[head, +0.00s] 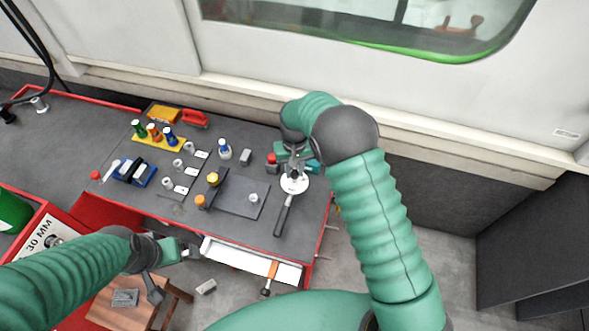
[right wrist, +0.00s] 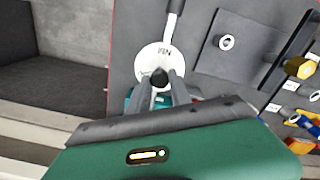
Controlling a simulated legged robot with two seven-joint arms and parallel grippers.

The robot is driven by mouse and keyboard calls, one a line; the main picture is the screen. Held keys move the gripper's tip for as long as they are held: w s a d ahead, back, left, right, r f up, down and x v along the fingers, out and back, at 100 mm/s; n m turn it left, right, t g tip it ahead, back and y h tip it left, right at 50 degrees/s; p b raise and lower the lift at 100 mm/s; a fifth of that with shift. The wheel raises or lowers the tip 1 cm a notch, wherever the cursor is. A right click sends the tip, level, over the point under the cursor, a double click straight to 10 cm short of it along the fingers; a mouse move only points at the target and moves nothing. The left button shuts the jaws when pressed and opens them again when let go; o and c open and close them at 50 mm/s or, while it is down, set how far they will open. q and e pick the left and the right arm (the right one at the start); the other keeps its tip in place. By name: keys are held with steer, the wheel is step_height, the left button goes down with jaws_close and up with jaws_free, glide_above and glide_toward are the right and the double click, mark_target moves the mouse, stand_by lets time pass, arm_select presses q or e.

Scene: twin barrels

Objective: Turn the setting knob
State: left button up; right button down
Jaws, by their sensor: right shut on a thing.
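A round white dial with lettering (head: 297,187) sits at the right end of the grey workbench, with a dark handle (head: 283,215) reaching toward the front. In the right wrist view the dial (right wrist: 150,58) has a small black knob (right wrist: 159,75) at its near part. My right gripper (head: 294,172) is over the dial, and in the right wrist view its two fingers (right wrist: 160,84) are closed on the black knob. The fingers hide part of the knob and dial. My left gripper (head: 190,250) is at the bench's front edge, away from the dial; its jaws are unclear.
A teal device (head: 311,164) lies beside the dial under my right gripper. A dark plate (head: 238,196) with yellow and orange knobs is left of it. Several coloured bottles and small parts stand further left. An open drawer (head: 250,262) and a wooden stool (head: 125,300) are in front.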

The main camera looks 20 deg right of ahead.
mark_target(294, 173)
steer(key=shift+s+f, duration=0.15)
steer(key=c, duration=1.2)
jaws_free()
steer(key=shift+o, duration=0.2)
step_height(294, 173, up, 17)
steer(key=shift+b, duration=0.4)
steer(key=s+d+f+t, duration=0.1)
steer(key=s+f, duration=0.2)
steer(key=s, duration=0.7)
steer(key=s+d+f+n+t, duration=0.1)
steer(key=s+d+f, duration=0.1)
steer(key=s, duration=0.9)
steer(key=shift+s+f+t, duration=0.2)
steer(key=shift+f+t, duration=0.1)
steer(key=shift+f, duration=0.45)
